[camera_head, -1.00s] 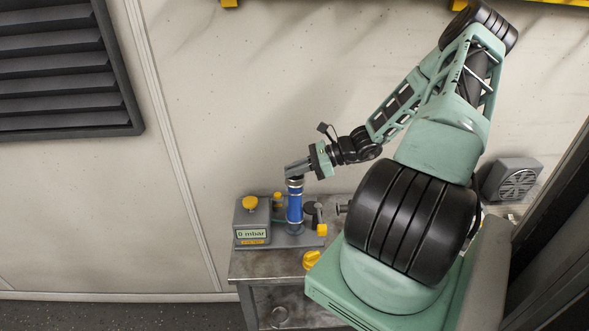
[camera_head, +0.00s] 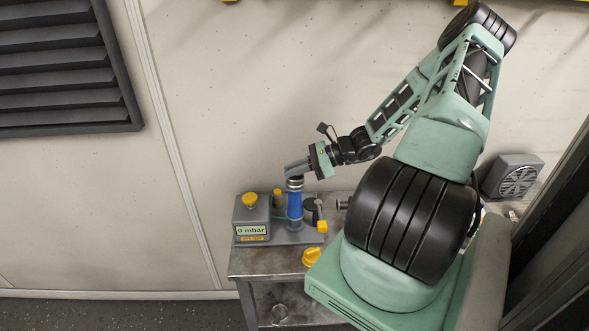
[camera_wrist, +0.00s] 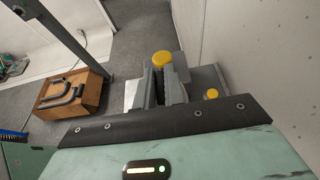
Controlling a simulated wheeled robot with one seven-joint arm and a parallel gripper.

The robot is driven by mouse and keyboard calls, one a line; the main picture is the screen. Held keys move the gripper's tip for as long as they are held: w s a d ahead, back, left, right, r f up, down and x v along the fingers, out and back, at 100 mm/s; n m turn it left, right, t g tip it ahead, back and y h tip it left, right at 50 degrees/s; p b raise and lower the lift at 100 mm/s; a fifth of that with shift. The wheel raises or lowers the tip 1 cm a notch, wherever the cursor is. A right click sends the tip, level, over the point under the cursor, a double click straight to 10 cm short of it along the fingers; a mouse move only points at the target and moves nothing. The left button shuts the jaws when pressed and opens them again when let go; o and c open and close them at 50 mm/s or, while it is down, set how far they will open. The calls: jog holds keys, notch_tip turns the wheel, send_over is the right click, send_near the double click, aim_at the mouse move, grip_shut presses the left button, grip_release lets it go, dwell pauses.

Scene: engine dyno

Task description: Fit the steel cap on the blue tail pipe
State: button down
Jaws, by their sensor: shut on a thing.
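The blue tail pipe (camera_head: 295,207) stands upright on a grey base on the bench. The steel cap (camera_head: 294,183) shows as a metal band at the pipe's top, just under my fingers. My gripper (camera_head: 293,170) reaches in from the right and is shut on the cap, directly above the pipe. I cannot tell whether the cap is seated or only resting there. In the wrist view my gripper (camera_wrist: 172,88) shows its dark fingers, and the cap and pipe are hidden between and below them.
A grey gauge box (camera_head: 251,217) reading 0 mbar, with a yellow knob, stands left of the pipe. A yellow knob-like part (camera_head: 311,257) lies on the metal bench (camera_head: 262,263) in front. A wooden box (camera_wrist: 75,95) stands on the floor in the wrist view.

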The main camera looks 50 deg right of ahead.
jog(key=c, duration=1.4)
grip_release()
jog(key=shift+d, duration=0.1)
jog(key=b+v, duration=0.4)
jog(key=v, duration=1.3)
jog(key=shift+s, duration=0.2)
